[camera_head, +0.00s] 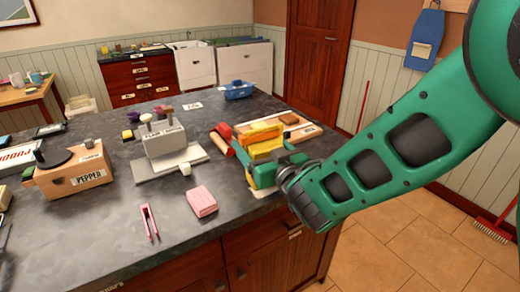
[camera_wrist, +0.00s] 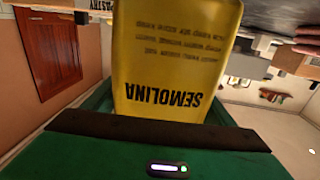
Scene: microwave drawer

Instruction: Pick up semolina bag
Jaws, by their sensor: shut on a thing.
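The yellow semolina bag (camera_wrist: 175,65) fills the middle of the wrist view, its printed name upside down. In the head view the yellow bag (camera_head: 262,135) shows at the right part of the dark counter (camera_head: 110,215). My green gripper (camera_head: 265,170) is at the near side of the bag and shut on it. The bag's lower part is hidden by the gripper in the head view. I cannot tell whether the bag touches the counter.
A red rolling pin (camera_head: 222,142) lies just left of the bag, and a wooden board (camera_head: 292,124) lies behind it. A grey block with utensils (camera_head: 166,142), a pink block (camera_head: 202,202) and pink tongs (camera_head: 149,222) are further left. The front counter is partly clear.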

